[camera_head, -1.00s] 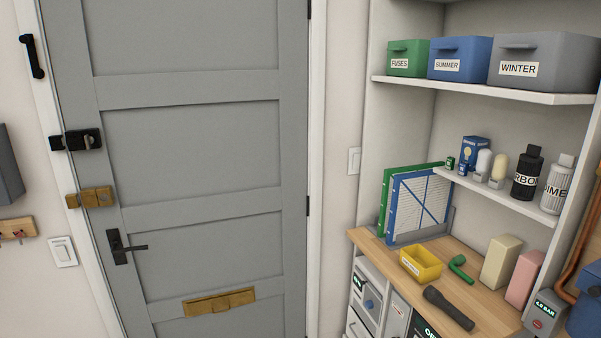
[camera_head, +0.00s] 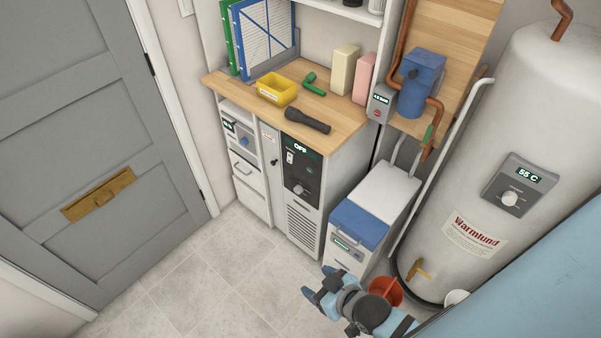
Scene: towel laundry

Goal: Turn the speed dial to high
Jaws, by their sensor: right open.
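A black control panel (camera_head: 303,171) with a display reading OFF sits on the front of a grey unit under the wooden worktop. It carries a round grey dial (camera_head: 299,188); its markings are too small to read. A smaller panel to its left has a blue knob (camera_head: 244,141). I cannot tell from lettering which one is the speed dial. My right gripper (camera_head: 318,282) is open and empty at the bottom centre, below and in front of the grey unit, apart from both dials. My left gripper is not in view.
A white box with a blue lid (camera_head: 358,224) stands right of the unit. A red bucket (camera_head: 386,291) is beside my right arm. A white tank (camera_head: 460,160) with a 55 C dial panel fills the right. The tiled floor (camera_head: 190,285) before the door is clear.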

